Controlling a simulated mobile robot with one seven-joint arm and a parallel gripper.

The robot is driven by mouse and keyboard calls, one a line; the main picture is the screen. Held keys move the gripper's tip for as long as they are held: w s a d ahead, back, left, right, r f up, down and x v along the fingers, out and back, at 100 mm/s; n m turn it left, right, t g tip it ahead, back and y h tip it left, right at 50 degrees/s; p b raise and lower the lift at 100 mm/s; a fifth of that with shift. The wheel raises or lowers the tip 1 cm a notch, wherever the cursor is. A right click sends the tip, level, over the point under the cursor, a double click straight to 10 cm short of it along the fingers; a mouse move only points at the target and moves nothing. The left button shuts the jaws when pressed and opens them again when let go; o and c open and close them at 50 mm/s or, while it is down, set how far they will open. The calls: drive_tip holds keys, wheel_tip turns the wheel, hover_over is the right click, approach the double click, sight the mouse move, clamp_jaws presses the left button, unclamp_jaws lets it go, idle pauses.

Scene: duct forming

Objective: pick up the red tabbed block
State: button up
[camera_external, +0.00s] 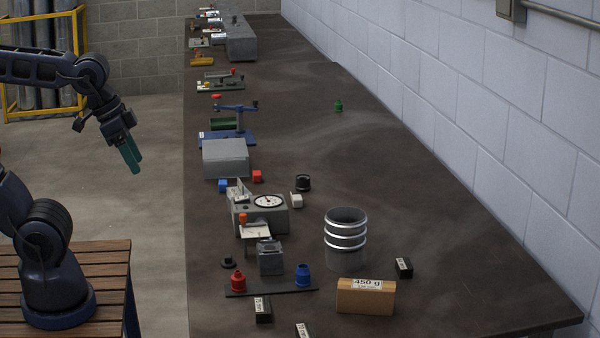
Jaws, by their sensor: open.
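A small red block (257,176) sits on the dark bench, just right of a small blue block (222,185) and near the front of a grey box (225,158). It is too small to tell whether it has a tab. Another red piece (238,281), with a knobbed top, stands on a dark strip nearer the camera. My gripper (132,165), with teal fingers, hangs in the air left of the bench, pointing down. It is open and empty, well apart from the red block.
A grey dial scale (268,205) stands close in front of the red block. A ribbed metal cylinder (346,238) and a wooden 450 g block (366,297) stand nearer. A blue-based clamp device (230,136) is behind the grey box. The bench's right middle is mostly clear.

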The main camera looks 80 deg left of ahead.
drive_tip(key=w+a+r+n+g, duration=0.1)
drive_tip(key=w+a+r+n, duration=0.2)
drive_tip(key=w+a, duration=0.45)
drive_tip(key=w+a+r+n, duration=0.2)
drive_tip(key=w+a+r, duration=0.2)
drive_tip(key=w, duration=0.7)
drive_tip(key=w+a+f+n+g, duration=0.1)
drive_tip(key=w+a+f+n, duration=0.15)
drive_tip(key=w+a, duration=0.5)
drive_tip(key=w+a+f+n, duration=0.2)
drive_tip(key=w+a+f, duration=0.15)
drive_tip(key=a, duration=0.75)
drive_tip(key=w+a+f+n+g, duration=0.1)
drive_tip(key=w+a+f+n, duration=0.1)
drive_tip(key=w+a, duration=0.55)
drive_tip(key=n+g, duration=0.2)
drive_tip(key=n, duration=0.4)
hover_over(257, 173)
drive_tip(key=f, duration=2.8)
drive_tip(key=shift+s+d+f, duration=0.15)
drive_tip(key=shift+s, duration=0.05)
drive_tip(key=shift+w+a+f, duration=0.15)
drive_tip(key=shift+f, duration=1.35)
drive_tip(key=shift+w+a+f, duration=0.1)
drive_tip(key=shift+f, duration=1.35)
drive_tip(key=c, duration=1.1)
